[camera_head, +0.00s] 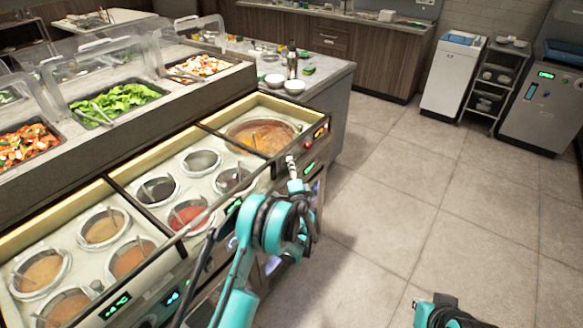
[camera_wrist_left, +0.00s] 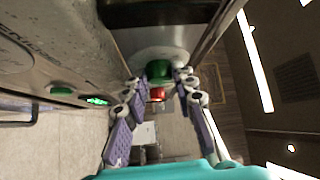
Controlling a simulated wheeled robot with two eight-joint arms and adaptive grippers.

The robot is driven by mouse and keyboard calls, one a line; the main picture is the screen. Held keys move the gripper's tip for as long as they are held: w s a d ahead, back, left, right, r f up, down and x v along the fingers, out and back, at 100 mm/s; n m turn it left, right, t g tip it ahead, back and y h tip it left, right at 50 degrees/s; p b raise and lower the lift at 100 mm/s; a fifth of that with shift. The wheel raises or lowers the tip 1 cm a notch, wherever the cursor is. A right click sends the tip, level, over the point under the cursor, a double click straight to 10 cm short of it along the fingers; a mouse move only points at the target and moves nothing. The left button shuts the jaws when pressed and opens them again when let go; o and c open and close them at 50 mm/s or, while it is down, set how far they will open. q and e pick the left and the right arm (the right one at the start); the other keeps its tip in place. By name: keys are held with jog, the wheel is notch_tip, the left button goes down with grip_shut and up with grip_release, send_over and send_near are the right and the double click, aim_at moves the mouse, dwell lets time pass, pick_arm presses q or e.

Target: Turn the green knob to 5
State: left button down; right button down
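In the left wrist view a round green knob (camera_wrist_left: 158,70) sits on a pale round base on the panel, ahead of my left gripper. A small red part (camera_wrist_left: 157,94) shows just below it. My left gripper (camera_wrist_left: 157,82) is open, with one fingertip on each side of the knob; I cannot tell whether they touch it. In the head view my left gripper (camera_head: 292,170) is at the counter's front panel, and the green knob cannot be made out there. The knob's number marks are not readable. My right gripper is not in view; part of my right arm shows at the bottom right.
The counter holds round sauce wells with ladles, including a red one (camera_head: 189,216) and a larger brown one (camera_head: 260,134). A red button (camera_head: 308,144) and lit green displays line its front panel. White bowls (camera_head: 294,87) stand behind. The tiled floor (camera_head: 430,190) at right is clear.

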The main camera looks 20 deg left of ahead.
pick_arm(q)
jog(key=shift+r+m+g, duration=0.1)
jog(key=shift+m+g, duration=0.2)
jog(key=shift+w+d+r+m+g+h+p, duration=0.1)
jog(key=shift+w+r+m+g+h+p, duration=0.15)
jog(key=shift+m+g+p, duration=1.3)
jog(key=shift+w+d+r+m+g+p, duration=0.1)
jog(key=shift+r+m+g+p, duration=0.2)
jog(key=shift+m+g+p, duration=1.25)
jog(key=shift+w+d+r+m+g+h+p, duration=0.2)
jog(key=shift+m+g+p, duration=0.6)
jog(key=shift+g, duration=1.5)
jog(key=shift+a+r, duration=0.1)
jog(key=shift+a, duration=0.05)
jog(key=c, duration=1.5)
grip_release()
